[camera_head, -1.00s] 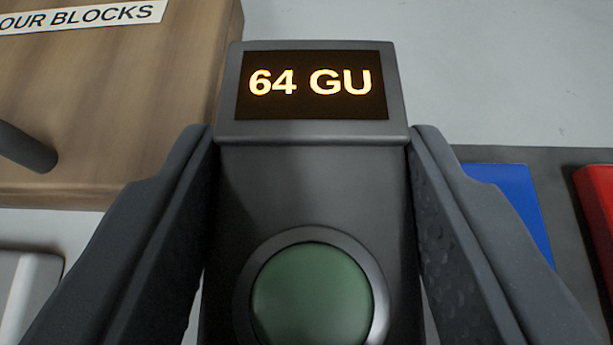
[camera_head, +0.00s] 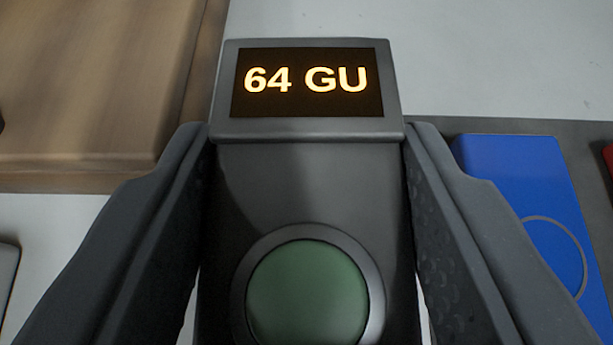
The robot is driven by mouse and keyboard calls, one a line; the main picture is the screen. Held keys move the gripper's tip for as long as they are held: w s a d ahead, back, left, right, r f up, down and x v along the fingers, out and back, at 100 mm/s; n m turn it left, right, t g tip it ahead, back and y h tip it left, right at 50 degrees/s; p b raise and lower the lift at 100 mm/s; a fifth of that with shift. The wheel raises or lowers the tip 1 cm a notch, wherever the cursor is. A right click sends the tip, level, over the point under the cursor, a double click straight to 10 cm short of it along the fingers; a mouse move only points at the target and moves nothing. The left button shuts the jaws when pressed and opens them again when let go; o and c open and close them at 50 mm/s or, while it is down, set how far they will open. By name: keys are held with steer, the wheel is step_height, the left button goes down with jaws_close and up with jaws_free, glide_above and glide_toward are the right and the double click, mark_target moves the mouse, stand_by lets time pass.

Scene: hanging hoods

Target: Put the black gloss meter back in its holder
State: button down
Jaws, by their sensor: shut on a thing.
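The black gloss meter (camera_head: 308,185) is between the two fingers of my gripper (camera_head: 308,150). Its lit display (camera_head: 306,82) reads "64 GU" in orange-white digits. A round green button (camera_head: 308,295) with a grey ring sits below the display. My gripper is shut on the meter's sides, and the meter stays upright in the picture. The meter's lower end is cut off by the frame. I cannot make out a holder for it in this view.
A wooden block or board (camera_head: 90,85) stands at the upper left. A blue panel with a circle outline (camera_head: 520,190) lies at the right on a grey strip (camera_head: 590,140), with a red edge (camera_head: 608,158) beyond it. Pale surface (camera_head: 480,50) is clear at the upper right.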

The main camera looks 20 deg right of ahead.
steer(key=shift+f, duration=0.4)
stand_by(0.5)
steer(key=c, duration=0.7)
jaws_free()
